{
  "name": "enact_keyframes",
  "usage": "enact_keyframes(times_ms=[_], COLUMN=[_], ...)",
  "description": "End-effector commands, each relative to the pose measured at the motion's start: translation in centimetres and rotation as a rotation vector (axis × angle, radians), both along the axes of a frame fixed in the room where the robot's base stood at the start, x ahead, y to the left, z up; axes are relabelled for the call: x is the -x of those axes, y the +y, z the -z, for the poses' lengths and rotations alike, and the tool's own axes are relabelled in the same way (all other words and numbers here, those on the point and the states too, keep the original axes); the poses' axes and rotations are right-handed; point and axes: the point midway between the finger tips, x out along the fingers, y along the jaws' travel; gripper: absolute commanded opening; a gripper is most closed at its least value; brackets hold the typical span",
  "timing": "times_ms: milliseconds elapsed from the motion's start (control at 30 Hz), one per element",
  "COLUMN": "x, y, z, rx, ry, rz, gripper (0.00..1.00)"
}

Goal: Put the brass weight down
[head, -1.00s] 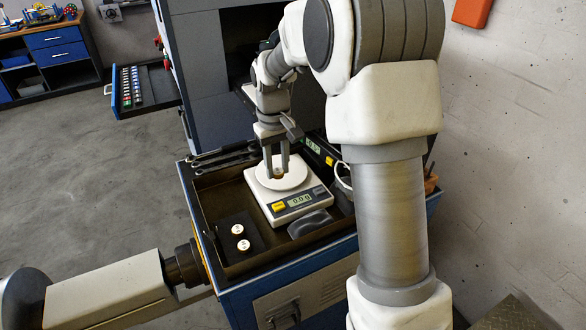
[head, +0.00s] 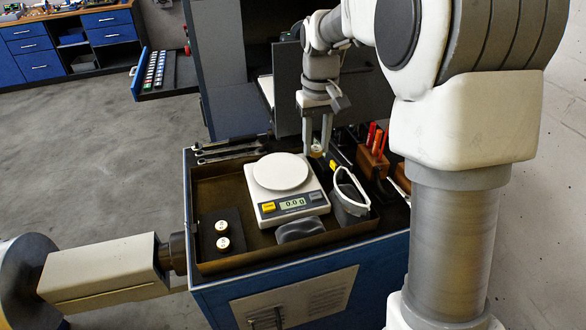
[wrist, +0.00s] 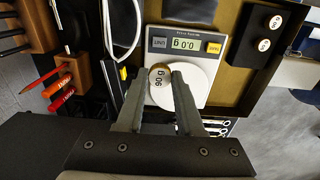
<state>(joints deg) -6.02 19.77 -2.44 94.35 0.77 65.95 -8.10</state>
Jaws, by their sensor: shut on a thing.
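My gripper (head: 317,152) is shut on the brass weight (head: 316,150), a small cylinder with a pale, marked top. In the wrist view the weight (wrist: 160,76) sits between the fingertips (wrist: 164,78). In the head view the gripper is behind and right of the white scale (head: 268,207), near the tray's back right corner. The scale's round pan (head: 280,171) is empty and its display reads 0.0 g. In the wrist view the weight overlaps the pan in the picture. I cannot tell what lies directly beneath the weight.
Two similar weights (head: 222,236) stand on a dark pad at the tray's left. A dark pouch (head: 300,229) lies before the scale, and a pale-rimmed container (head: 350,205) stands to its right. A wooden block (head: 371,164) with red-handled tools stands beyond. Wrenches (head: 228,149) lie at the back left.

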Motion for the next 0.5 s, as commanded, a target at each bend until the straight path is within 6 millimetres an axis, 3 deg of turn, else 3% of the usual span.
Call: enact_keyframes(times_ms=[267, 500], x=[-0.5, -3.8], y=[0.8, 4.2], z=[0.1, 2.9], rx=[-0.002, -0.002], ry=[0.000, 0.002], rz=[-0.001, -0.003], gripper=[0.00, 0.00])
